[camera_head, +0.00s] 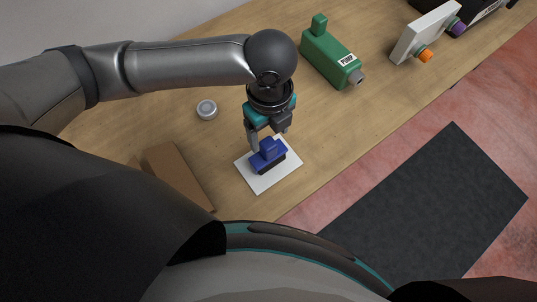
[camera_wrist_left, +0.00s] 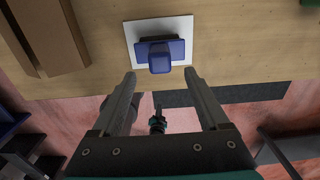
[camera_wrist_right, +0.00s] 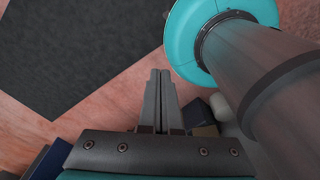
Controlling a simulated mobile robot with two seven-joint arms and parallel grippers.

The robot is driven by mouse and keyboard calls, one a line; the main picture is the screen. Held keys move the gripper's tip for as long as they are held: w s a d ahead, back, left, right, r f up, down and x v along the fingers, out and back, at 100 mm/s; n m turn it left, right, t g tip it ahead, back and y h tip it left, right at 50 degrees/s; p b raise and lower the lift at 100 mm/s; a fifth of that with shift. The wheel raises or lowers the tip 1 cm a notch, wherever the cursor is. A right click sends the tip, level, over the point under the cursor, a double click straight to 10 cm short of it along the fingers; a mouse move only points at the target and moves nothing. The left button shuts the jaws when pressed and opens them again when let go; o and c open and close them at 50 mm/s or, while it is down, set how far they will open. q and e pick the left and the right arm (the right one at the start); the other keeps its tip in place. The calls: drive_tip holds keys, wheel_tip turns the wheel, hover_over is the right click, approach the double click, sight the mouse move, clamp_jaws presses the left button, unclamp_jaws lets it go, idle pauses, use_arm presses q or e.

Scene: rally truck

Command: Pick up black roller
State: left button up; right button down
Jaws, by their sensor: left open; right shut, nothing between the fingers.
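A blue-handled tool (camera_head: 268,156) with a black lower part rests on a white sheet (camera_head: 253,184) on the wooden table. This black part is the closest match to a black roller; I cannot tell its exact shape. My left gripper (camera_head: 269,140) points down at the tool, open, with nothing held. In the left wrist view the blue handle (camera_wrist_left: 160,63) lies just ahead of and between the open fingertips (camera_wrist_left: 160,74). My right gripper (camera_wrist_right: 160,73) is shut and empty, seen only in the right wrist view, above the floor.
A brown box (camera_head: 178,173) stands left of the sheet. A small round grey disc (camera_head: 206,109) lies behind it. A dark mat (camera_head: 430,215) covers the floor beyond the table edge.

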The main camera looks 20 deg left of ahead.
sight(268, 143)
use_arm(q)
drive_tip(key=shift+a+f+b, duration=0.15)
drive_tip(key=shift+f+b, duration=0.15)
drive_tip(key=shift+f, duration=2.8)
clamp_jaws()
drive_tip(key=shift+w, duration=0.1)
